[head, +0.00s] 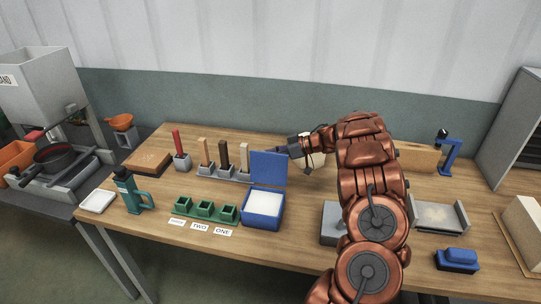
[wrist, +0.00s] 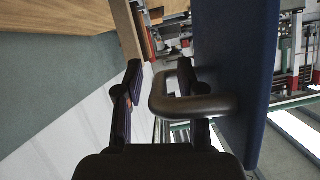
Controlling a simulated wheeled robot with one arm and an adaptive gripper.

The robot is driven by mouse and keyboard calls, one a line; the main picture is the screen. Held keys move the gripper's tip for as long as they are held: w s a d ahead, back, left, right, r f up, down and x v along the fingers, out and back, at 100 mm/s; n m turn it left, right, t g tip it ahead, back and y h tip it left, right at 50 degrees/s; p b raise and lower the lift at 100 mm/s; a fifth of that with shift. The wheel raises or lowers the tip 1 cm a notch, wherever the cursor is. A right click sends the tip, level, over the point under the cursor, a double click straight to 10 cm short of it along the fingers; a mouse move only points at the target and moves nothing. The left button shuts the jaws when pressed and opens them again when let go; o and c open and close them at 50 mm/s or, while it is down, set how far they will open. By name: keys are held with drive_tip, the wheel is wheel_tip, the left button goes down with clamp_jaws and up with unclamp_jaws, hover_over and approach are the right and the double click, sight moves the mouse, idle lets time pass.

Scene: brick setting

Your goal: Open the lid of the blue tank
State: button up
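The blue tank (head: 262,222) stands on the table and holds something white. Its blue lid (head: 269,166) stands raised, about upright, at the tank's back edge. My gripper (head: 291,150) is beside the lid's upper right edge, partly hidden behind it. In the wrist view the lid (wrist: 233,70) is a dark blue panel on the right, with a dark looped handle (wrist: 200,108) on it. My gripper's fingers (wrist: 159,75) are apart. The handle overlaps the right finger, and its near bar reaches into the gap; I cannot tell whether they touch.
Green cups (head: 205,210) with number labels stand left of the tank. Upright bars in grey holders (head: 223,172) stand behind them. A grey tray (head: 437,216) and a blue block (head: 457,260) lie to the right of my arm.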

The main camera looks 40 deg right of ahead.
drive_tip(key=v, duration=1.2)
idle(0.5)
